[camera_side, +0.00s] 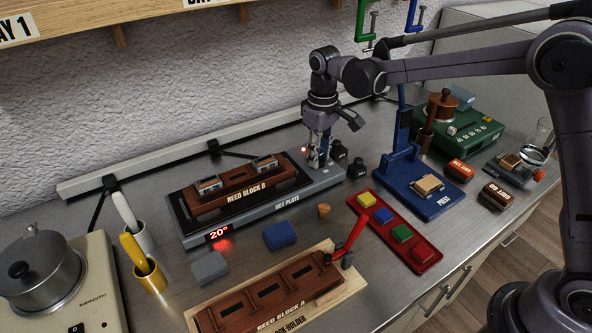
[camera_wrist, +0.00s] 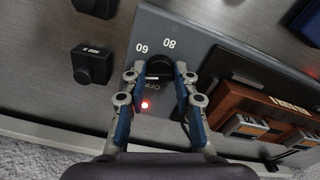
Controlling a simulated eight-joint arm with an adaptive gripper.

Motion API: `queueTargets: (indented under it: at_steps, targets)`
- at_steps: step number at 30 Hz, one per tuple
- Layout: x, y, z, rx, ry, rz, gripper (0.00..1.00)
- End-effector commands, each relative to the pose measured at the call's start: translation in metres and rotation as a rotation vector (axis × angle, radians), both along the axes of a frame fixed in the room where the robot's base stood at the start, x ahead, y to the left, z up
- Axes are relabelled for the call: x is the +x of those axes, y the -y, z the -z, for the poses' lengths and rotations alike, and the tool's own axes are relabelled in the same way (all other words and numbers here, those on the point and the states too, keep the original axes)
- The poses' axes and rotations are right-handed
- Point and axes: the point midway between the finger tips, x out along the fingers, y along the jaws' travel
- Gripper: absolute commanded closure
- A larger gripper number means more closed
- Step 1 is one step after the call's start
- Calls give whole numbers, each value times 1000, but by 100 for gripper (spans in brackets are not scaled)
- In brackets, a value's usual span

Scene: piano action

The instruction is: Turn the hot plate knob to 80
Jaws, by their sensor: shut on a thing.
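The grey hot plate (camera_side: 262,218) lies on the steel bench with brown Reed Block B (camera_side: 238,188) on its dark top. Its red display (camera_side: 219,235) reads 20°. In the wrist view, the black knob (camera_wrist: 159,67) sits on the grey panel (camera_wrist: 185,32), with the marks 60 and 80 on its far side and OFF on its near side. My gripper (camera_side: 318,163) points down over the hot plate's right end. In the wrist view my gripper (camera_wrist: 158,72) is shut on the knob, one finger on each side. The knob's pointer setting is not clear.
A red indicator light (camera_wrist: 145,104) glows by the knob. Small black blocks (camera_side: 356,168) stand just right of the hot plate. The blue press (camera_side: 392,180) is farther right. A red tray (camera_side: 362,208) with coloured blocks and a wooden holder (camera_side: 345,290) lie in front.

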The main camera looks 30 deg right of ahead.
Motion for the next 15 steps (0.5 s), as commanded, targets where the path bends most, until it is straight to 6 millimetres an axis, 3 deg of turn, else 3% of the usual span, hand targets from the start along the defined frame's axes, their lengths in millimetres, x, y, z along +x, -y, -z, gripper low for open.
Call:
queueTargets:
  at_steps: [15]
  targets:
    - [0, 0, 1, 0, -1, 489, 100]
